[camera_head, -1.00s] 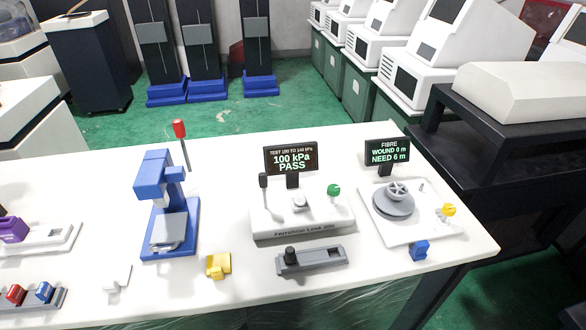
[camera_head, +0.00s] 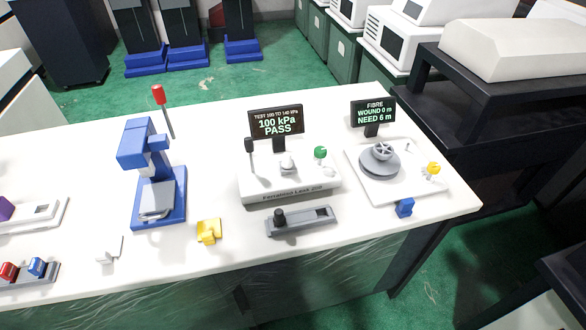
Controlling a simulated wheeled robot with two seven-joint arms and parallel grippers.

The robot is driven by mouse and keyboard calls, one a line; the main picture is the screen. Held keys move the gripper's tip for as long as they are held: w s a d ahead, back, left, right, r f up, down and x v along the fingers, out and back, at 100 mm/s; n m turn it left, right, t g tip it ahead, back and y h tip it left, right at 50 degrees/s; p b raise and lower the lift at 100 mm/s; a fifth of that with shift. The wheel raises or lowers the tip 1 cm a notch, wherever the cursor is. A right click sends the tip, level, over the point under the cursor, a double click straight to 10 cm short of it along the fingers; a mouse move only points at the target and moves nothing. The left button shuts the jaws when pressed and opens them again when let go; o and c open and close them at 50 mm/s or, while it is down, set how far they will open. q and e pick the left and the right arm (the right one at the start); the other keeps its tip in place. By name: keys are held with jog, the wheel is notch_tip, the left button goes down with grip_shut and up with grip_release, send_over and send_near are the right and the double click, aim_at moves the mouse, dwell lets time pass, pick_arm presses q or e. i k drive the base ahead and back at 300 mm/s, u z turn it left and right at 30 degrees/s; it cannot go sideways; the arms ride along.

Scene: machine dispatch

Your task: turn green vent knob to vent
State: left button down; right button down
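The green vent knob (camera_head: 320,153) stands on the right part of the white leak tester (camera_head: 290,188), near the middle of the table. Its exact turn position is too small to tell. The tester also has a dark-handled lever (camera_head: 249,147) at its left and a small grey fitting (camera_head: 288,166) in the middle. The dark display (camera_head: 277,122) behind it reads "100 kPa PASS", with "TEST 100 TO 140 kPa" above. Neither of my grippers shows in the head view.
A grey slotted block with a black knob (camera_head: 300,221) lies in front of the tester. A blue press (camera_head: 155,175) with a red-tipped lever stands left, a yellow part (camera_head: 209,231) between. A fibre winder (camera_head: 380,160) stands right. The white table's (camera_head: 330,248) front strip is partly clear.

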aim_at(320, 151)
jog(key=u, duration=3.35)
jog(key=k, duration=0.8)
jog(key=z, duration=1.75)
